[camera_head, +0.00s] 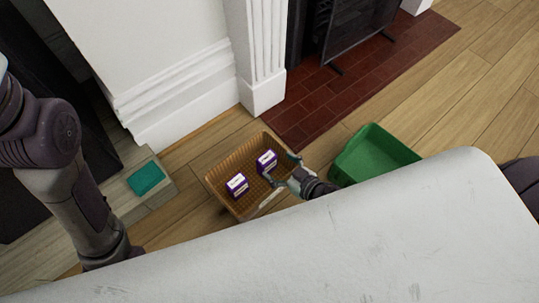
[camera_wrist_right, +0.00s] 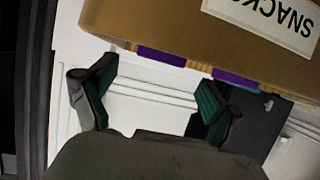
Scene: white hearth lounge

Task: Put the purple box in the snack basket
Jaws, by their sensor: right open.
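The snack basket (camera_head: 230,162) is a brown woven bin on the wooden floor. Its white SNACKS label (camera_wrist_right: 270,18) shows upside down on the basket wall (camera_wrist_right: 150,20) in the right wrist view. Two purple-and-white boxes are inside, apart from each other: one nearer the back right (camera_head: 266,162), one nearer the front left (camera_head: 237,187). In the wrist view, purple parts (camera_wrist_right: 161,57) show past the rim. My right gripper (camera_head: 281,168) is open at the basket's right side, close to the back-right box. Its fingers (camera_wrist_right: 157,80) hold nothing. My left gripper is out of view.
A green bin (camera_head: 372,155) stands right of the basket. A teal item (camera_head: 146,178) lies on a pale ledge at left. Behind are a white fireplace surround (camera_head: 262,60) and red brick hearth (camera_head: 330,95). A large white surface (camera_head: 330,240) fills the foreground.

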